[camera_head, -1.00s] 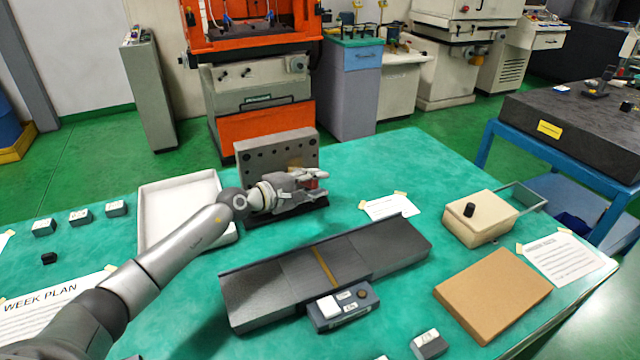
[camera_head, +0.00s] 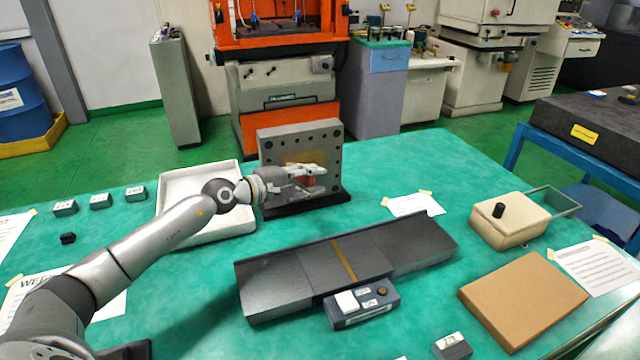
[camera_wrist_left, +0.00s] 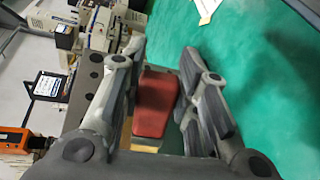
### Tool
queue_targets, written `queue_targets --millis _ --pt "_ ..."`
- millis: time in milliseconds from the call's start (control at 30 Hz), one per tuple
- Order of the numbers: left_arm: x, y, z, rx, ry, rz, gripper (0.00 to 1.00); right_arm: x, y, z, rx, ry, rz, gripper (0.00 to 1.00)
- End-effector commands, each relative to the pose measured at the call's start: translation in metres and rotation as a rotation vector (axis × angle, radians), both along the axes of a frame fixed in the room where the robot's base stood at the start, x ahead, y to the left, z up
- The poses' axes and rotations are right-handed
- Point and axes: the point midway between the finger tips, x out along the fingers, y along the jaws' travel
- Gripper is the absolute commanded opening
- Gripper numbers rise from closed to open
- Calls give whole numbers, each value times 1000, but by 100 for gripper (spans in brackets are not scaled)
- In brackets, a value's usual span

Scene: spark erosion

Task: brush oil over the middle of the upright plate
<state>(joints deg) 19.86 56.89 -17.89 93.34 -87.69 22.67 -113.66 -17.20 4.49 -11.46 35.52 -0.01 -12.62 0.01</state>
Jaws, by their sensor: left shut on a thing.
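The upright grey plate (camera_head: 270,150) stands on a dark base (camera_head: 335,197) at the back of the table, with holes along its edges. A tan-brown patch (camera_head: 305,157) shows across its middle. My left gripper (camera_head: 320,179) is in front of the plate's lower middle, shut on a red block-like thing, probably the brush (camera_wrist_left: 155,105). In the left wrist view the red thing lies between the two fingers, and the plate's holed edge (camera_wrist_left: 82,92) shows beside them. The brush's tip is hidden, so I cannot tell if it touches the plate. My right gripper is not in view.
A white tray (camera_head: 205,235) lies left of the plate, under my left arm. A long grey plate fixture (camera_head: 290,285) with a button box (camera_head: 362,306) lies in front. A beige box (camera_head: 510,225) and a brown board (camera_head: 522,300) are at right. Green table between is free.

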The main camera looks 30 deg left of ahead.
Motion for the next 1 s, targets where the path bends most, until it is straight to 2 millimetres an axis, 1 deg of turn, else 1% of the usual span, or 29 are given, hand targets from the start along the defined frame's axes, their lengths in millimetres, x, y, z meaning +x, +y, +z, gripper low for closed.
queue_targets --millis 33,167,267,500,567,667,1000 --pt "-3 5 -4 3 -1 3 5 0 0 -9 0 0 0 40" --pt "-9 8 -2 2 -2 3 5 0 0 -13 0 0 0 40" --pt "-10 9 0 1 -1 2 5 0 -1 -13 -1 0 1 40" --pt "-11 8 14 0 -2 1 5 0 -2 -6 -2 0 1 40" --pt "-10 7 15 -1 -2 0 5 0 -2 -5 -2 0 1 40" --pt "-6 4 14 -2 -1 1 5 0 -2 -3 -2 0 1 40" --pt "17 -14 14 -3 -2 1 5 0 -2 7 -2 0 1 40"
